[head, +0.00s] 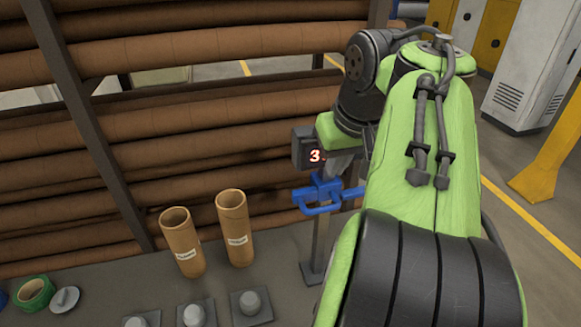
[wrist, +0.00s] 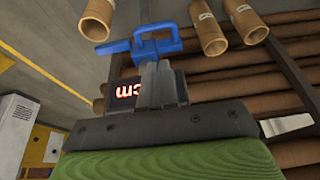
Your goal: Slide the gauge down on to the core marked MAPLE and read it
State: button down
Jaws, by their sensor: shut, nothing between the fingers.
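The blue gauge (head: 327,192) has jaws pointing left and sits on a grey post (head: 318,240). It also shows at the top of the wrist view (wrist: 145,45). A dark display box (head: 306,150) above it shows a red 3; any further characters are hidden. Two brown cores stand left of the gauge: one core (head: 182,243) further left, the other core (head: 234,228) nearer. Each has a white label, too small to read, so I cannot tell which is MAPLE. My gripper (wrist: 153,75) is shut and empty, close to the gauge; I cannot tell whether it touches.
Long brown rolls (head: 190,145) lie in a rack behind, with a dark upright (head: 95,125). Several grey pegs on plates (head: 250,303) stand in front of the cores. A green tape roll (head: 35,293) lies at lower left. My arm covers the right middle.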

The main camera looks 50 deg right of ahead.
jog(key=b+x, duration=0.3)
jog(key=x, duration=0.1)
jog(key=b+x, duration=0.3)
jog(key=x, duration=0.2)
jog(key=s+b+x, duration=0.1)
jog(key=b+x, duration=0.2)
jog(key=x, duration=0.1)
jog(key=shift+d+f, duration=0.15)
jog(key=shift+f, duration=0.4)
notch_tip(320, 180, down, 9)
jog(key=b, duration=0.8)
jog(key=shift+r, duration=0.1)
jog(key=p, duration=0.9)
send_near(322, 207)
jog(key=s+a+f, duration=0.1)
jog(key=s+f, duration=0.1)
jog(key=shift+w+a, duration=0.1)
jog(key=shift+w, duration=0.2)
